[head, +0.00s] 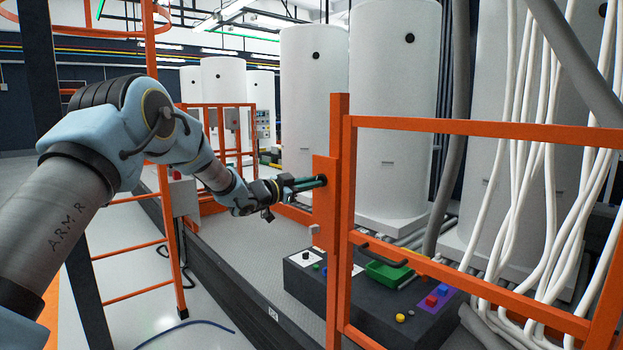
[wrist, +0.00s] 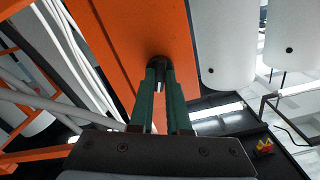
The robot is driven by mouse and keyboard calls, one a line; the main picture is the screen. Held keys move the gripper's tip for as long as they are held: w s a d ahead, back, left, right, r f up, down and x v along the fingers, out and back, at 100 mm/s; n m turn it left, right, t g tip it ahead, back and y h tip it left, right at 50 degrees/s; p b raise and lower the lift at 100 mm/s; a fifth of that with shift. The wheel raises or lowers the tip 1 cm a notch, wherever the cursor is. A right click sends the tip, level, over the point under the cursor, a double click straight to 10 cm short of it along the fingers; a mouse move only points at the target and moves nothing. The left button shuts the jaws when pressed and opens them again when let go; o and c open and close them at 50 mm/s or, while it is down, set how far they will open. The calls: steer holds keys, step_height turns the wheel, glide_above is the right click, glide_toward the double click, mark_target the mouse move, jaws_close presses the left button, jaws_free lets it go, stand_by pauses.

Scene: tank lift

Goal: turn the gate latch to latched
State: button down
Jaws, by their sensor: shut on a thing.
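The orange gate (head: 470,127) stands at the right in the head view. Its post carries an orange plate (head: 325,215), which fills the upper middle of the wrist view (wrist: 125,35). The gate latch (wrist: 158,62) shows in the wrist view as a small dark round part on that plate, with a pale bit between my fingers. My gripper (head: 318,182) reaches the plate from the left, and its two green fingers (wrist: 160,75) are shut on the latch. The fingers hide most of it, so I cannot tell its turn angle.
A dark control box (head: 375,300) with buttons and a green tray (head: 388,273) stands low behind the gate. White tanks (head: 393,100) rise behind it, and white hoses (head: 545,180) hang at the right. An orange ladder frame (head: 135,292) stands at the left.

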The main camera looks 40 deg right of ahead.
steer(key=shift+n+p, duration=1.05)
steer(key=shift+n, duration=1.15)
steer(key=shift+f, duration=0.1)
steer(key=c, duration=0.9)
jaws_free()
steer(key=shift+a, duration=0.1)
steer(key=a+b, duration=0.1)
steer(key=a, duration=0.2)
steer(key=a+b, duration=0.1)
steer(key=a, duration=0.3)
steer(key=a+b, duration=0.1)
steer(key=a, duration=0.2)
steer(key=shift+w+a+b, duration=0.3)
